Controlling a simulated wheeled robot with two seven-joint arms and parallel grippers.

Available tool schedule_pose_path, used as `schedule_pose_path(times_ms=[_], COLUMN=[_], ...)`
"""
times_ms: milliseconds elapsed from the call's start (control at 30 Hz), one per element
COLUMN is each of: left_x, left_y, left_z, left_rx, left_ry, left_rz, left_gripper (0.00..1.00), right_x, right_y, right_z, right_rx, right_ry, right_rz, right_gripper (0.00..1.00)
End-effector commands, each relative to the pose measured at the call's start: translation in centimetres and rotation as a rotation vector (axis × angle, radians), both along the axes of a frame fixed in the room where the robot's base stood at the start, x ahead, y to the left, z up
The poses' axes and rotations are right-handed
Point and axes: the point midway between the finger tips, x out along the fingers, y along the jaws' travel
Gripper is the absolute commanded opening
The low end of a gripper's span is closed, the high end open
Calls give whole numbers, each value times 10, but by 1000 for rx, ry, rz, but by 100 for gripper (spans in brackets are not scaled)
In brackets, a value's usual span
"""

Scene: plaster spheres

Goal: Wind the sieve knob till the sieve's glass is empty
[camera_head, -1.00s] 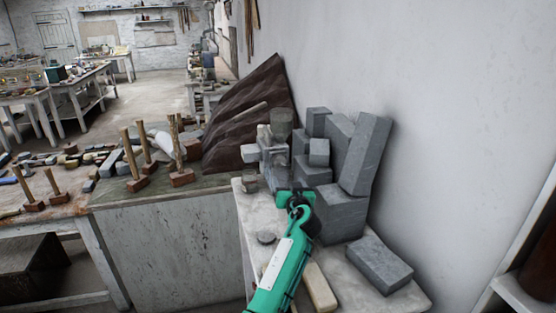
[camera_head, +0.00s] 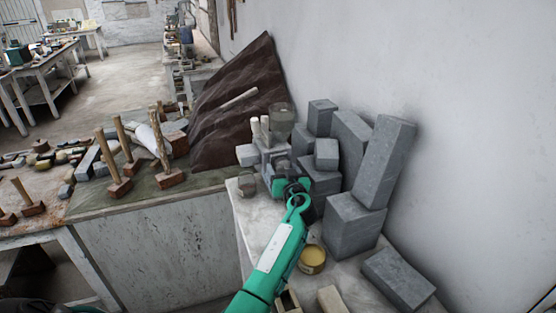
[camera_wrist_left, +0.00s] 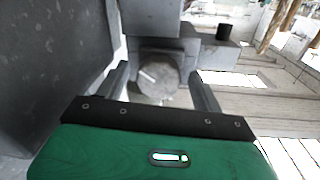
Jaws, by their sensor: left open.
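The sieve (camera_head: 273,152) is a grey blocky device at the back of the pale bench, with a cloudy grey glass (camera_head: 281,122) on top. I cannot tell how full the glass is. The round grey knob (camera_wrist_left: 158,82), marked with a pale line, faces the left wrist camera. My left gripper (camera_wrist_left: 160,88) is open, one finger on each side of the knob; contact does not show. In the head view, the left gripper (camera_head: 284,174) is at the sieve's front and hides the knob. A small jar (camera_head: 246,185) stands at the sieve's left foot. My right gripper is out of view.
Grey stone blocks (camera_head: 351,225) are stacked close on the right, against the wall. A single block (camera_head: 398,277) and a yellowish tin (camera_head: 312,260) lie nearer. Wooden mallets (camera_head: 171,178) stand on the left bench. A dark sloped slab (camera_head: 225,120) leans behind the sieve.

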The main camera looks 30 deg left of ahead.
Motion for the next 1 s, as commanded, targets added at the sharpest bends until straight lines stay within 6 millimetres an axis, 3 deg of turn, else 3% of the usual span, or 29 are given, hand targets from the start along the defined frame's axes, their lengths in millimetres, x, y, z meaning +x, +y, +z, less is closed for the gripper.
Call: schedule_pose_path(times_ms=[400, 633, 1000], left_x=[-1, -1, -1], left_y=[-2, -2, -2], left_z=[0, 0, -1], left_rx=[-1, -1, 31], left_ry=[0, -1, 33], left_rz=[0, 0, 0], left_gripper=[68, 25, 24], right_x=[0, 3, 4], right_y=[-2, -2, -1], right_z=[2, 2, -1], right_rx=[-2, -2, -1], right_ry=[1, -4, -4], right_rz=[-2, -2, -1], right_gripper=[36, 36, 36])
